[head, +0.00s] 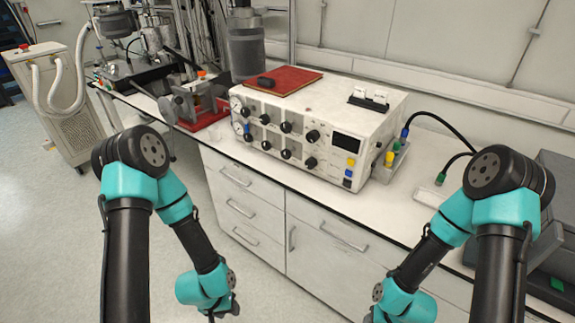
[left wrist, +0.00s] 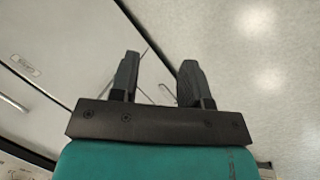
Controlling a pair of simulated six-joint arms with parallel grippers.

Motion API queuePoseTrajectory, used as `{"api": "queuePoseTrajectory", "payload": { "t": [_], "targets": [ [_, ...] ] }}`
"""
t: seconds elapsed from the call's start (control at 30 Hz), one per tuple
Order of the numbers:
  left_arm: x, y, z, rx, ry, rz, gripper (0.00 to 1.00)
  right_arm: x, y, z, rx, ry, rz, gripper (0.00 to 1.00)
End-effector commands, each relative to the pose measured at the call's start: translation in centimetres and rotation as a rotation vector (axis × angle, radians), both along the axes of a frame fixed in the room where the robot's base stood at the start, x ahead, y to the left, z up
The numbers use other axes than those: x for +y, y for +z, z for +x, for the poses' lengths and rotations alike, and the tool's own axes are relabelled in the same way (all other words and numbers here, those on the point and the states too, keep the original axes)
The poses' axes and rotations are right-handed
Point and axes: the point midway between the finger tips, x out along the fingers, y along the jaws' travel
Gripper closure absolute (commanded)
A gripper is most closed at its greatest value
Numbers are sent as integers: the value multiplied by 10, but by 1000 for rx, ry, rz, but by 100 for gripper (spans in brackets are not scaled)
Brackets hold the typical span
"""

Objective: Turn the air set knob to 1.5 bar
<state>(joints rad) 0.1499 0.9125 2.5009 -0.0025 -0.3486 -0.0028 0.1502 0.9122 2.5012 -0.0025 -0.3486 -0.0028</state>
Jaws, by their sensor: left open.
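The air set unit looks to be the white control box (head: 310,128) on the bench in the head view. Its front has several black knobs, round gauges (head: 237,104) at the left end and a dark display. I cannot tell which knob is the air set knob, and the gauge reading is too small to read. My left gripper (left wrist: 157,80) is open and empty in the left wrist view, low in front of the cabinets and well apart from the box. In the head view its fingers are barely visible at the bottom edge. My right gripper's fingers are outside the head view.
A red book (head: 284,80) with a dark object lies on the box. A red-based device (head: 198,105) stands left of it. Yellow and green-capped items (head: 392,155) and a cable sit at its right. White cabinets (head: 240,200) front the bench.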

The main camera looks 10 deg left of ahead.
Motion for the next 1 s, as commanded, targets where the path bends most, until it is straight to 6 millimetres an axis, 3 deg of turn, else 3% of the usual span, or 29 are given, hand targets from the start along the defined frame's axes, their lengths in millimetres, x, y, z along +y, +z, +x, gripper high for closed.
{"api": "queuePoseTrajectory", "payload": {
  "t": [0.27,0.43,0.57,0.77,1.0],
  "targets": [
    [0,0,0,0,0,0,57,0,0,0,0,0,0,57],
    [0,0,5,-10,15,-2,43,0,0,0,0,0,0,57],
    [-1,-2,25,-53,78,-13,31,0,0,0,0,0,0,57],
    [-8,1,95,-195,297,-105,30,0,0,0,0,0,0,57],
    [-27,28,192,-358,593,-394,30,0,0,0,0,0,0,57]
  ]
}}
